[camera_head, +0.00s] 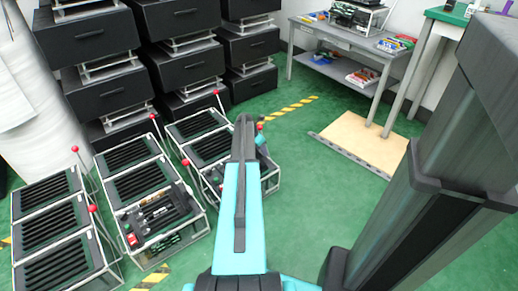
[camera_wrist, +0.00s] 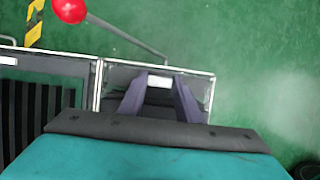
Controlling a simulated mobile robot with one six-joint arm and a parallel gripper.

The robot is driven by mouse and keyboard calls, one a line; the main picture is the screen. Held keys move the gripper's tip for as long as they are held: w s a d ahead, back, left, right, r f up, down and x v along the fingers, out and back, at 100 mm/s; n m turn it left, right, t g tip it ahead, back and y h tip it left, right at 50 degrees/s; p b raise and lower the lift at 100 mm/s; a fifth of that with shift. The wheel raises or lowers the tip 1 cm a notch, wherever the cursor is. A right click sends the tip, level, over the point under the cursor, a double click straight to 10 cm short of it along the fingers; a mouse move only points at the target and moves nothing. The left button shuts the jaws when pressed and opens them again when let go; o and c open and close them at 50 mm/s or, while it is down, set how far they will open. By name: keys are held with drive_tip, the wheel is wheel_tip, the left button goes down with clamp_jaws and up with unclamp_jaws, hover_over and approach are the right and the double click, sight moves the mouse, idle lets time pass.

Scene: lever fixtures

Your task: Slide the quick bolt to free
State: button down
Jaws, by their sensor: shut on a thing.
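My gripper (camera_wrist: 162,79) shows in the wrist view as two grey-purple fingers reaching into the end bay of a metal-framed fixture (camera_wrist: 98,85). The fingers are shut on a small pale piece (camera_wrist: 159,82), which I take to be the quick bolt; its shape and travel are mostly hidden. A red ball knob (camera_wrist: 70,10) on a thin rod stands at the upper left, apart from the fingers. In the head view my arm covers the gripper and much of the fixture (camera_head: 270,181).
Similar fixtures (camera_head: 150,192) with dark slatted tops and red-knobbed levers stand close on the left. Stacked black drawers (camera_head: 95,38) stand behind. A grey workbench (camera_head: 345,42) and a pale board (camera_head: 362,140) are at right. Green floor is open between the arm and the board.

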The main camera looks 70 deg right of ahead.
drive_tip(key=shift+s+d+p, duration=0.85)
drive_tip(key=shift+s+d, duration=0.1)
drive_tip(key=shift+s, duration=0.05)
drive_tip(key=c, duration=1.3)
unclamp_jaws()
drive_tip(key=shift+w, duration=0.1)
drive_tip(key=shift+w, duration=0.1)
drive_tip(key=shift+w+a+r, duration=0.15)
drive_tip(key=shift+r, duration=0.35)
drive_tip(key=p+v, duration=0.3)
drive_tip(key=v, duration=0.9)
drive_tip(key=shift+a+r+p, duration=0.1)
drive_tip(key=shift+r+p, duration=0.2)
drive_tip(key=shift+w, duration=0.1)
